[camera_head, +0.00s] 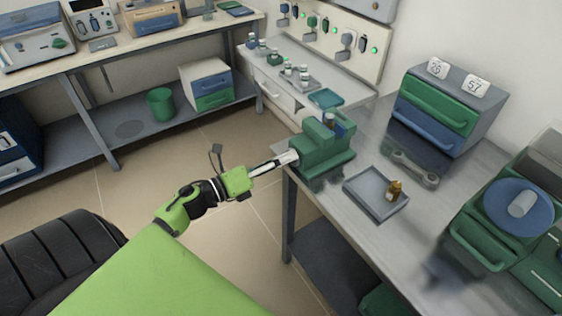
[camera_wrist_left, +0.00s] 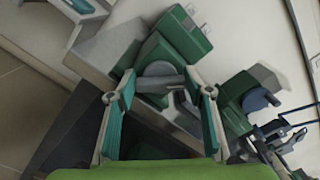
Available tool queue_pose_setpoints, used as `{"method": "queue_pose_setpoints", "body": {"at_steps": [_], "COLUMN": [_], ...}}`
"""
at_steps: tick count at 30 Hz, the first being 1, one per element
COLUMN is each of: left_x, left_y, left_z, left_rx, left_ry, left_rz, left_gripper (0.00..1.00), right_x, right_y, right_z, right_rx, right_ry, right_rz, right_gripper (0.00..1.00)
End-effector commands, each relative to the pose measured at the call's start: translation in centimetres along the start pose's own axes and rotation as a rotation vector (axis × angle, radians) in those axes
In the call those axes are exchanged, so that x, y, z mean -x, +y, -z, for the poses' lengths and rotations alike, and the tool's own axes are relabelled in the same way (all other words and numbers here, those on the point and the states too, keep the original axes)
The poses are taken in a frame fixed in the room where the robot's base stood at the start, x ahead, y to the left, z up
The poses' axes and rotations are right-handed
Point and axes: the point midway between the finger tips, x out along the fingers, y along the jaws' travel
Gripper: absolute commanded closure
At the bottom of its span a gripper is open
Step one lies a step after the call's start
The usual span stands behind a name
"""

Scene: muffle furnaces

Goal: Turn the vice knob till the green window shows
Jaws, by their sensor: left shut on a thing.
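My left gripper (camera_head: 291,157) reaches the vice's left face and hides most of the knob in the head view. In the left wrist view, the fingers (camera_wrist_left: 164,90) stand apart on either side of the grey vice knob (camera_wrist_left: 158,70) with its bar, and are shut on it. The green vice body (camera_wrist_left: 183,36) is behind it. I cannot make out a green window in either view.
A grey tray (camera_head: 359,203) with a brown bottle (camera_head: 394,190) lies right of the vice. A wrench (camera_head: 413,170) and a drawer box (camera_head: 437,113) are behind it. A green device with a blue disc (camera_head: 518,207) stands at the right. Floor left of the bench is clear.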

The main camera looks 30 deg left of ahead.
Motion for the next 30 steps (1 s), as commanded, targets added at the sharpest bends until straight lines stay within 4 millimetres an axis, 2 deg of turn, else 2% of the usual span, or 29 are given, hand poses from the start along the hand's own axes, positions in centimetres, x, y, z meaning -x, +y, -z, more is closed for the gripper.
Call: {"method": "queue_pose_setpoints", "body": {"at_steps": [17, 18, 19, 30], "left_x": [0.07, 0.07, 0.07, 0.21], "left_y": [0.09, 0.1, 0.09, 0.04], "left_z": [0.27, 0.28, 0.27, 0.12], "left_rx": [-0.029, -0.029, -0.029, -0.029], "left_ry": [0.005, 0.005, 0.005, 0.002], "left_rz": [-0.002, -0.002, -0.002, -0.001], "left_gripper": [0.74, 0.43, 0.36, 0.36], "right_x": [-0.22, -0.22, -0.22, -0.23], "right_y": [-0.16, -0.17, -0.19, -0.06], "right_z": [0.01, 0.02, 0.02, 0.01], "right_rx": [-0.001, -0.001, -0.001, -0.001], "right_ry": [0.0, 0.0, 0.0, 0.0], "right_rz": [0.002, 0.002, 0.002, 0.001], "right_gripper": [0.6, 0.6, 0.6, 0.6]}}
